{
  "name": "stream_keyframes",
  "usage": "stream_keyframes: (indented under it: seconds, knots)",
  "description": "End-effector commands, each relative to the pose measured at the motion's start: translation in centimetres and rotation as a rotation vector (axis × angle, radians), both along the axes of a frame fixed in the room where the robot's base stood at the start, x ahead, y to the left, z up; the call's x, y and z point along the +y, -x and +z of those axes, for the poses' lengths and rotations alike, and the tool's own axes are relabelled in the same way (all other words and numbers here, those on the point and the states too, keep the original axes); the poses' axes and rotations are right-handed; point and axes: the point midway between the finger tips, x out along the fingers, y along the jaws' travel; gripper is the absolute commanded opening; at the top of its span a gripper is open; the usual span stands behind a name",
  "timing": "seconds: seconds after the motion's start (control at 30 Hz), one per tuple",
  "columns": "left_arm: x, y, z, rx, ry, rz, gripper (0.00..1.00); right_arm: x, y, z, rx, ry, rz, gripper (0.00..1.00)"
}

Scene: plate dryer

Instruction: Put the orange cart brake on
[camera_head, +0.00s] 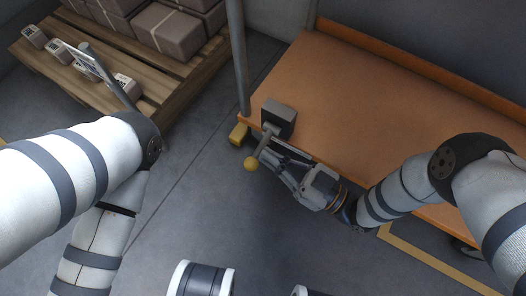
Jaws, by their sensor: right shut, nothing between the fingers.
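The orange cart (370,100) fills the right half of the view, with a flat bed and a raised far edge. A grey brake box (279,115) sits at its near left corner. A thin lever runs down from the box and ends in a yellow ball knob (250,164). My right gripper (273,160) is shut and empty, beside the lever and just right of the knob. I cannot tell whether its fingers touch the lever. My left arm bends down at the left, and its gripper is out of view.
A wooden pallet (172,72) with several brown boxes (165,30) stands at the upper left. A grey upright post (238,55) rises at the cart's left corner, with a yellow block (238,134) low beside it. Grey floor (190,190) is clear between pallet and cart.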

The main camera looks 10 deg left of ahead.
Motion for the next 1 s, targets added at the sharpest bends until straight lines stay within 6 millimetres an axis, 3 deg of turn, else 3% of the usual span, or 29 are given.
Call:
stream_keyframes:
  seconds: [0.2,0.33,1.0]
  knots:
    - [0.0,-0.3,0.2,-0.013,-0.002,0.001,0.4,-4.3,1.5,-0.8,-0.001,-0.001,-0.001,0.0]
    - [0.0,-0.3,0.3,-0.015,-0.001,0.002,0.4,-5.8,2.0,-1.1,-0.003,-0.002,-0.001,0.0]
    - [0.0,-0.3,0.2,-0.016,-0.001,0.002,0.4,-6.3,2.2,-1.3,0.0,-0.003,0.001,0.0]
